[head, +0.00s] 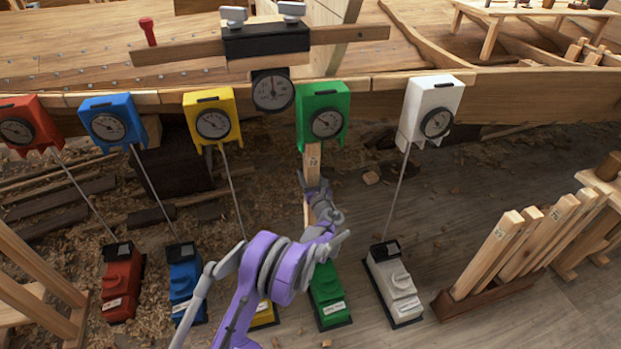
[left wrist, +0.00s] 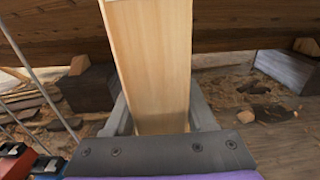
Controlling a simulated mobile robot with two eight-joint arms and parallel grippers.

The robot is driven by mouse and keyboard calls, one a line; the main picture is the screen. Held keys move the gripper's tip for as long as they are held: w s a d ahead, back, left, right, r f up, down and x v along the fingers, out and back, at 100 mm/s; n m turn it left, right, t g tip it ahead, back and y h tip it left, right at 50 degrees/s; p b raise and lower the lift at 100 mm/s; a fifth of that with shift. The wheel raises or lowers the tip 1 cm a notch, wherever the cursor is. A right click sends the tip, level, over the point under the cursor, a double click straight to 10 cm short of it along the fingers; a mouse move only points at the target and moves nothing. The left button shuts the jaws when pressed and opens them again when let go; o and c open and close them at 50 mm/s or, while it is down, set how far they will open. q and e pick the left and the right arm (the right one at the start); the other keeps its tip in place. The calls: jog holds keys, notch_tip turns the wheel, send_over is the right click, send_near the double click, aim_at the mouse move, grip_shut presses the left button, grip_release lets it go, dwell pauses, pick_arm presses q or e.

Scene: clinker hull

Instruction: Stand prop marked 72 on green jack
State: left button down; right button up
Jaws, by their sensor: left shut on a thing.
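My left gripper (head: 316,190), on the purple arm, is shut on a pale wooden prop (head: 312,158). The prop is close to upright, its top just under the green gauge box (head: 323,112) at the hull. A small mark shows near its top, too small to read surely. The green jack (head: 327,288) stands on the floor below; the prop's lower end is hidden behind my arm, so I cannot tell whether it touches the jack. In the left wrist view the prop (left wrist: 152,60) rises between the two grey fingers. My right gripper is not in view.
Red (head: 122,285), blue (head: 185,282), yellow (head: 264,315) and white (head: 393,285) jacks flank the green one, with thin rods running up to gauges. A rack (head: 490,295) of several wooden props stands at right. The hull (head: 400,95) crosses above.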

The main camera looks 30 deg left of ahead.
pick_arm(q)
jog(key=shift+w+a, duration=0.15)
jog(key=shift+a, duration=0.05)
jog(key=shift+f+b, duration=0.3)
jog(key=shift+f, duration=0.1)
dwell(0.7)
jog(key=shift+w+a, duration=0.1)
dwell(0.6)
jog(key=shift+c, duration=0.7)
grip_release()
jog(key=p+v, duration=0.2)
jog(key=v, duration=0.9)
